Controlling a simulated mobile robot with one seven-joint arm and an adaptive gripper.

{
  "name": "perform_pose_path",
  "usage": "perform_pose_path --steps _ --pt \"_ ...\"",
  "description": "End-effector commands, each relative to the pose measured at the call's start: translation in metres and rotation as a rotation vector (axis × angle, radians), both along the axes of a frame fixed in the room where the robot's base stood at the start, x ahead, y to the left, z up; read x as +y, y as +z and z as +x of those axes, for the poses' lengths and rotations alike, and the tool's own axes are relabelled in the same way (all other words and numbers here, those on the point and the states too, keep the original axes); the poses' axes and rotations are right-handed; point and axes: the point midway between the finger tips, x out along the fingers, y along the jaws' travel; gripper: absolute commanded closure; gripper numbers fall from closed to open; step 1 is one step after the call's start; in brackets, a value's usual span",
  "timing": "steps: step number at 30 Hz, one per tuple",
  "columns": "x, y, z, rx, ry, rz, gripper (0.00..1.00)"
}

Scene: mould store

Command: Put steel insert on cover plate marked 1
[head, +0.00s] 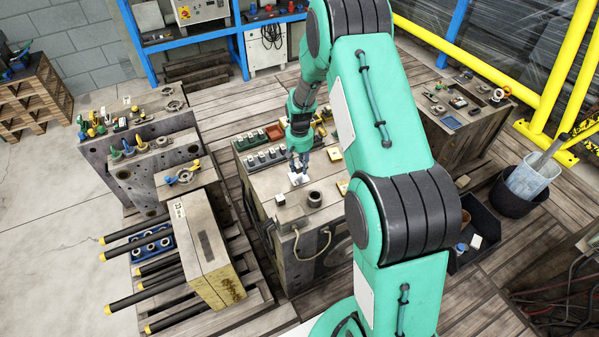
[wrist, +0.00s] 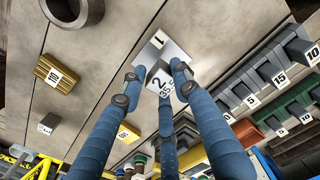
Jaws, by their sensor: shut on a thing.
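My gripper (wrist: 156,80) has its blue fingers closed around a grey steel insert (wrist: 154,68) with a white face reading "2" and "35.5". The pale cover plate marked 1 (wrist: 176,49) lies flat on the block top, directly beyond the insert in the wrist view. The insert overlaps the plate there; I cannot tell whether they touch. In the head view my gripper (head: 299,164) points down over the plate (head: 299,179), and the fingers mostly hide the insert.
A dark steel ring (head: 315,199) stands in front of the plate. Yellow brass blocks (wrist: 54,77) lie around. Grey numbered pieces (wrist: 252,85) and a green tray (wrist: 286,110) sit beside the plate. A cable handle (head: 325,240) hangs on the block's front.

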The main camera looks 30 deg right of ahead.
Motion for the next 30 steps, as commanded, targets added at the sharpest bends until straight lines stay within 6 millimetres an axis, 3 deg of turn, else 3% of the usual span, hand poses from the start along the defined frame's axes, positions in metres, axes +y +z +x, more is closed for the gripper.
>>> perform_pose_path --steps 12,26,27,29,30 --pt "0.000 -0.036 0.000 0.000 0.000 0.000 1.00" --pt "0.000 -0.040 0.000 0.000 0.000 0.000 1.00" --pt "0.000 -0.040 0.000 0.001 0.000 0.000 0.62" --pt "0.000 -0.040 0.000 0.001 0.000 0.000 0.51" --pt "0.000 -0.040 -0.001 0.001 0.000 0.000 0.51"
